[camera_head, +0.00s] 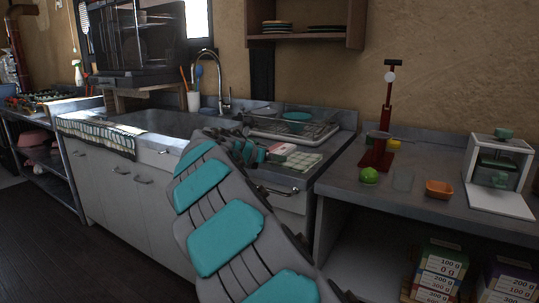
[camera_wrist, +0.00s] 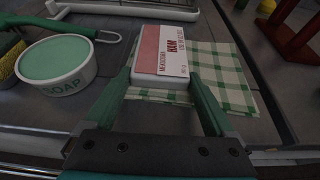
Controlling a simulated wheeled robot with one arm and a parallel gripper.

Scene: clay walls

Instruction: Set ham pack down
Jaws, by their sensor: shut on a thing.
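The pack is over a green and white checked cloth (camera_wrist: 225,75) on the grey counter. I cannot tell whether its underside touches the cloth. In the head view the pack (camera_head: 279,148) shows as a small pinkish shape beside the cloth (camera_head: 303,162), and my arm hides most of my gripper.
A green-topped SOAP tub (camera_wrist: 58,62) and a green-handled brush (camera_wrist: 75,29) lie left of the pack. A dish rack (camera_head: 295,132) stands behind. On the right counter are a red stand (camera_head: 378,155), a green ball-like item (camera_head: 369,175) and an orange bowl (camera_head: 438,188).

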